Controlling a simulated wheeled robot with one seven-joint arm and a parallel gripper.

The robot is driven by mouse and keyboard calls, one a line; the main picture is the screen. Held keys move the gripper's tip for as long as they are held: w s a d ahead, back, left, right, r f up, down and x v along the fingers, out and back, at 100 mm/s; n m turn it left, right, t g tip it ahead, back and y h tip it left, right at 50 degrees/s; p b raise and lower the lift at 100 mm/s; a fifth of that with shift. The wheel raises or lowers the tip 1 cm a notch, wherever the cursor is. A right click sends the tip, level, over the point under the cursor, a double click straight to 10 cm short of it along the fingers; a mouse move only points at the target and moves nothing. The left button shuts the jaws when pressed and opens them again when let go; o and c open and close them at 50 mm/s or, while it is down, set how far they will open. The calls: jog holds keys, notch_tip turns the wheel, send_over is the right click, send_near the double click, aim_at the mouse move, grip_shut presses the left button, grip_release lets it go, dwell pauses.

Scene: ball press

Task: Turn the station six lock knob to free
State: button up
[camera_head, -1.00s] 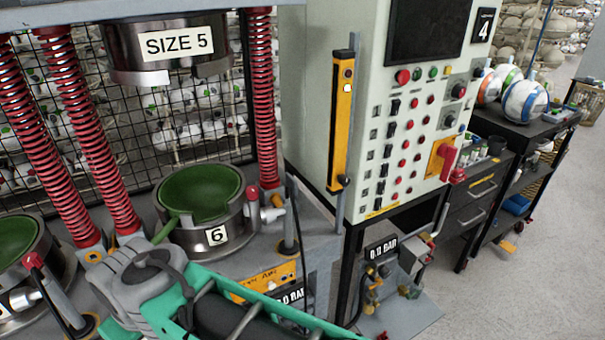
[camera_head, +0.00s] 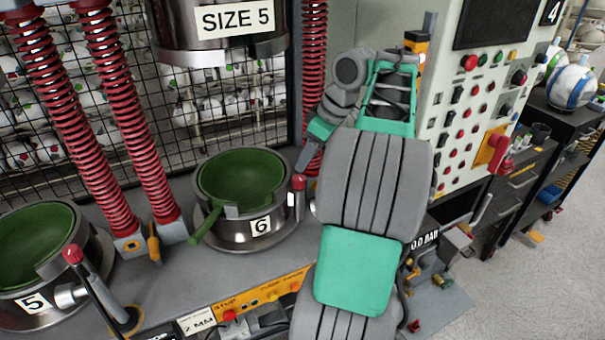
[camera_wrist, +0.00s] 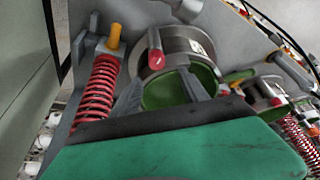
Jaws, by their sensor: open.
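Station six is a steel pot (camera_head: 265,238) with a green bowl (camera_head: 240,180) and a "6" label. A red-topped lever (camera_head: 298,182) stands at its right side; its lower part is hidden by my arm. The pot also shows in the wrist view (camera_wrist: 178,47), with the red lever end (camera_wrist: 155,50) facing the camera. A yellow-orange knob (camera_wrist: 113,35) stands near a red spring there. I cannot tell which part is the lock knob. My gripper (camera_head: 304,160) is open and empty, just above and right of the pot, near the red lever top. Its grey fingertips (camera_wrist: 160,90) overlap the green bowl in the wrist view.
Red spring columns (camera_head: 140,130) stand behind and beside the pot. The "SIZE 5" upper mould (camera_head: 240,20) hangs above. Station five (camera_head: 32,303) is at left, with its own red-topped lever (camera_head: 72,253). The control cabinet (camera_head: 445,100) is at right.

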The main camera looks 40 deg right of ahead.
aim_at(300, 178)
jog(key=b+x, duration=0.1)
jog(key=x, duration=0.1)
jog(key=b+x, duration=0.1)
jog(key=x, duration=0.2)
jog(key=b+x, duration=0.1)
jog(key=x, duration=0.1)
jog(key=shift+s+d+f+b, duration=0.1)
jog(key=shift+d+f+b, duration=0.25)
jog(key=shift+f+b, duration=0.1)
jog(key=shift+c, duration=0.2)
grip_shut()
